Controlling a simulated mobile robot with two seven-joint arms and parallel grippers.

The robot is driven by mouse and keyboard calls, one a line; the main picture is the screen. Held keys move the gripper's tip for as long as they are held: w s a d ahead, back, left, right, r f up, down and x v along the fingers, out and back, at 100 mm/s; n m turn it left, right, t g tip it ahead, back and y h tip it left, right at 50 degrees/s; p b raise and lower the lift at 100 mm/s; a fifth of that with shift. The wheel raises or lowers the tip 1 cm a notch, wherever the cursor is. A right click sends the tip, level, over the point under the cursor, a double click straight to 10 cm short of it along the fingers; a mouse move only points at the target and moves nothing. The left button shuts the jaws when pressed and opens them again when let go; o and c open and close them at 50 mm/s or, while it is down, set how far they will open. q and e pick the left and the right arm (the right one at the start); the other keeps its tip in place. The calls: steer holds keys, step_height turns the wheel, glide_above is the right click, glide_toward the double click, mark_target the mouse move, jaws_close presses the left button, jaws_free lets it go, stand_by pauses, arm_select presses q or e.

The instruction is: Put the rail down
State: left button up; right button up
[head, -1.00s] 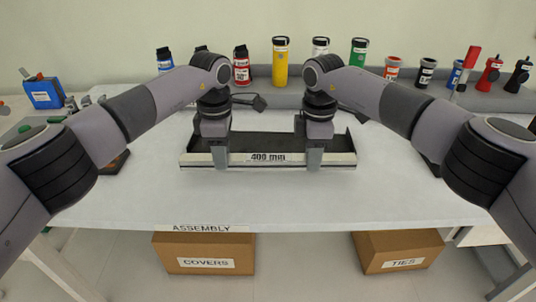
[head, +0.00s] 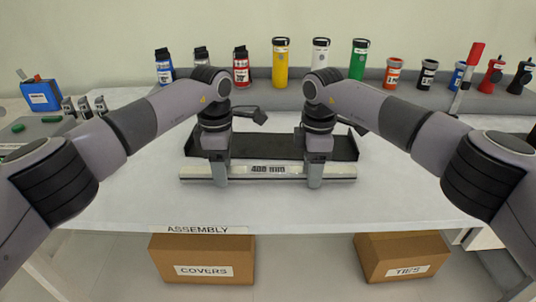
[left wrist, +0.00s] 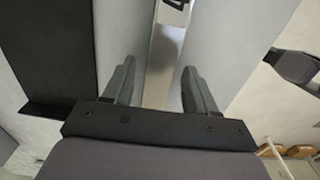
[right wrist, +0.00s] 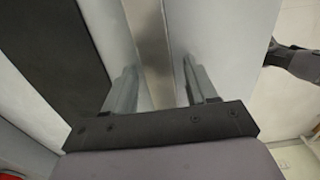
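The rail (head: 267,171) is a long pale bar with a "400 mm" label, lying level along the front side of a black tray-like part (head: 265,146). It appears to rest on the table. My left gripper (head: 219,182) is around its left part and my right gripper (head: 314,182) around its right part, both pointing down. In the left wrist view the rail (left wrist: 166,55) runs between spread fingers, with a gap on one side. In the right wrist view the rail (right wrist: 152,50) also runs between spread fingers. The fingers hide small parts of it in the head view.
The white table (head: 270,208) is clear in front of the rail. Behind stands a grey ledge with bottles, including a yellow one (head: 280,63) and a green one (head: 358,60). A blue box (head: 41,96) is at the left. Boxes marked COVERS (head: 202,258) and TIES (head: 402,257) sit below.

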steer(key=shift+r, duration=0.2)
arm_select(q)
step_height(320, 180, up, 12)
arm_select(e)
step_height(320, 180, up, 12)
steer(key=shift+f, duration=0.2)
stand_by(0.5)
